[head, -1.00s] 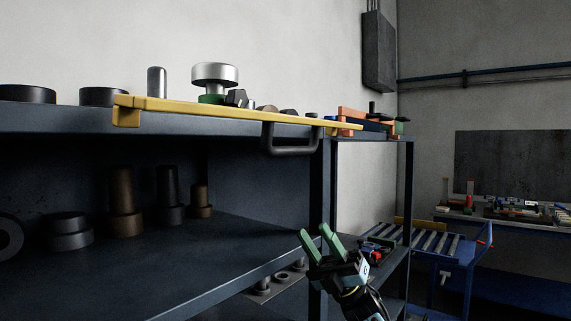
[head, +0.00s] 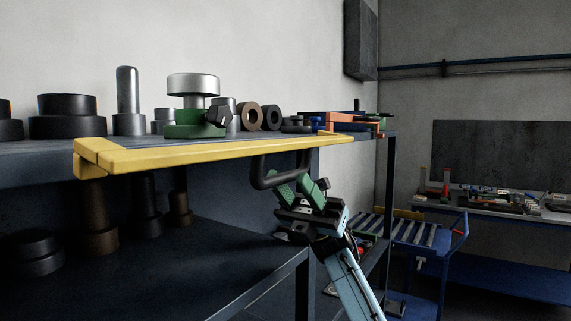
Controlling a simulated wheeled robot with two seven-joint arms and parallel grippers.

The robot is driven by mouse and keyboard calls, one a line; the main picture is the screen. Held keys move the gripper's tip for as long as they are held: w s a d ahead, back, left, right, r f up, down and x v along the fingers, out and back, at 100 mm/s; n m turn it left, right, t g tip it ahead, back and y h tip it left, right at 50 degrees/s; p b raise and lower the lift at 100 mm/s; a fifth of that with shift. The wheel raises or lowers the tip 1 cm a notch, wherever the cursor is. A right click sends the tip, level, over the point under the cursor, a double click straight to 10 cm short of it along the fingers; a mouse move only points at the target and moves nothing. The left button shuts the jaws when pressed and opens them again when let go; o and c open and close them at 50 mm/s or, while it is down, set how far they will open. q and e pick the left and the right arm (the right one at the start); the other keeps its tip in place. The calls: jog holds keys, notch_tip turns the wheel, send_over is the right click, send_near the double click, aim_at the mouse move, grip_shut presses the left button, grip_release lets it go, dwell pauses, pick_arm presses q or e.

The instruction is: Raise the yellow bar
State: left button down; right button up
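The long yellow bar (head: 210,153) lies along the front edge of the upper shelf, with a block at its left end. A dark U-shaped handle (head: 262,181) hangs from it, right of its middle. My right gripper (head: 300,188), with green fingers, is right at the handle's lower part from below and in front. Its fingers stand apart with a gap between them. I cannot tell whether the handle lies between the fingers or whether they touch it. My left gripper is out of view.
The upper shelf (head: 30,172) carries dark discs (head: 67,116), a metal cylinder (head: 128,102) and a green-based part with a silver top (head: 194,85). The lower shelf (head: 190,278) is bare in front. A blue roller cart (head: 440,255) stands at the right.

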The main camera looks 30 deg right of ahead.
jog(key=shift+x, duration=1.25)
grip_shut()
